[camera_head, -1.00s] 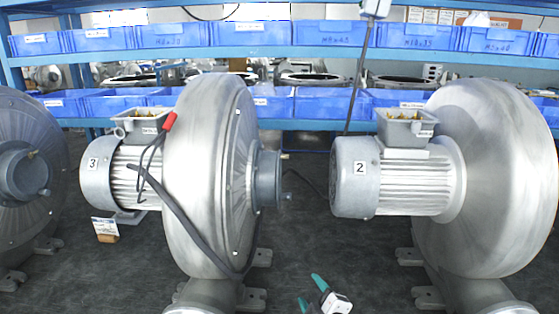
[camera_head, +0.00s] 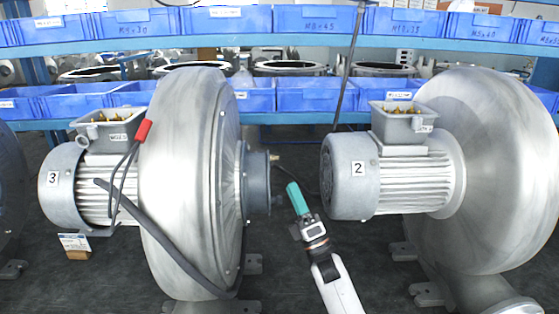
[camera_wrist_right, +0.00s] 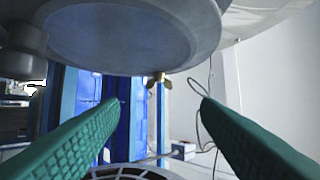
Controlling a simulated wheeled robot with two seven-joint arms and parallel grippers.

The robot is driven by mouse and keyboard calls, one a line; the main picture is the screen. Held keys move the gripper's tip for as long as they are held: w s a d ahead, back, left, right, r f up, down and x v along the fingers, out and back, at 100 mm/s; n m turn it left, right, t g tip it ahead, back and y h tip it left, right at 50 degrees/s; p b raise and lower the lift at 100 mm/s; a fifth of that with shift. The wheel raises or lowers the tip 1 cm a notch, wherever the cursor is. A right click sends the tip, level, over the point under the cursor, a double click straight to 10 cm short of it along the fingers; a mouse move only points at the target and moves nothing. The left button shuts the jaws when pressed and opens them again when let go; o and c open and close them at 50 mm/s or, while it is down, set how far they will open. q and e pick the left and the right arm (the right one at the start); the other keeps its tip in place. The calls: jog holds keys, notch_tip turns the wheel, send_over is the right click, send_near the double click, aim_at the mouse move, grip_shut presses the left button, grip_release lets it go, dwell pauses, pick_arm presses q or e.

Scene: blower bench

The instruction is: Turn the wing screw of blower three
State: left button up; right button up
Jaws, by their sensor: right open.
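Blower three (camera_head: 185,180) stands left of centre in the head view, with a "3" label on its motor. Its grey round hub (camera_head: 257,182) faces right. The small brass wing screw (camera_head: 276,157) sticks out at the hub's right side. In the right wrist view the wing screw (camera_wrist_right: 157,78) hangs below the rim of the grey round hub (camera_wrist_right: 130,35). My right gripper (camera_head: 292,187) is just right of the hub and lower than the screw. Its green fingers are apart and empty in the wrist view (camera_wrist_right: 161,104), with the screw beyond and between them. My left gripper is not in view.
Blower two (camera_head: 400,175) stands close to the right of my right arm. A dark cable (camera_head: 165,240) hangs across blower three. Shelves with blue bins (camera_head: 330,25) run behind. A gap of dark bench lies between the blowers.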

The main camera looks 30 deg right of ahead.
aim_at(278, 159)
jog(key=p+x, duration=0.2)
jog(key=x, duration=0.6)
jog(key=shift+w+r, duration=0.1)
jog(key=shift+w, duration=0.15)
jog(key=c, duration=1)
jog(key=shift+r+m+h+p, duration=0.15)
jog(key=shift+m+h+p, duration=0.15)
jog(key=shift+p, duration=0.3)
notch_tip(278, 159, up, 2)
jog(key=m+g+p, duration=0.3)
jog(key=g+p, duration=0.4)
jog(key=m+g+p, duration=0.4)
jog(key=g+p, duration=0.3)
jog(key=m+g+y+p, duration=0.1)
jog(key=m+g+p, duration=0.2)
jog(key=g+p, duration=0.4)
jog(key=shift+m+p, duration=0.3)
jog(key=shift+p, duration=0.1)
